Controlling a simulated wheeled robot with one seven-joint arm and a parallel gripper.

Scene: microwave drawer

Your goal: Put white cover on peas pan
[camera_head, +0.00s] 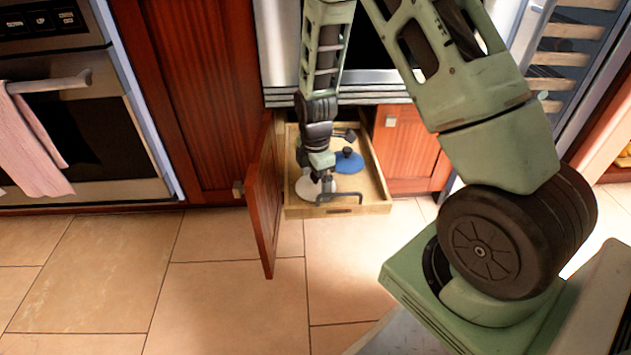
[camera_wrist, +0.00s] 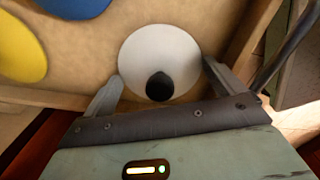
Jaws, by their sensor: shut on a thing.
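The white cover (camera_wrist: 160,50) is round with a black knob and lies in the open wooden drawer; it also shows under the gripper in the head view (camera_head: 303,188). My gripper (camera_wrist: 162,70) reaches down into the drawer in the head view (camera_head: 326,182). Its fingers are spread wide and sit on opposite sides of the cover's rim, shut on the cover. The black knob lies between the fingers. The cover is partly hidden by my gripper in the head view. I see no peas pan in either view.
A blue round lid (camera_head: 348,161) lies in the drawer (camera_head: 372,195); a yellow one (camera_wrist: 18,48) shows in the wrist view. The drawer's bar handle (camera_head: 340,196) is near the cover. An open cabinet door (camera_head: 264,200) stands left of the drawer. The floor in front is clear.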

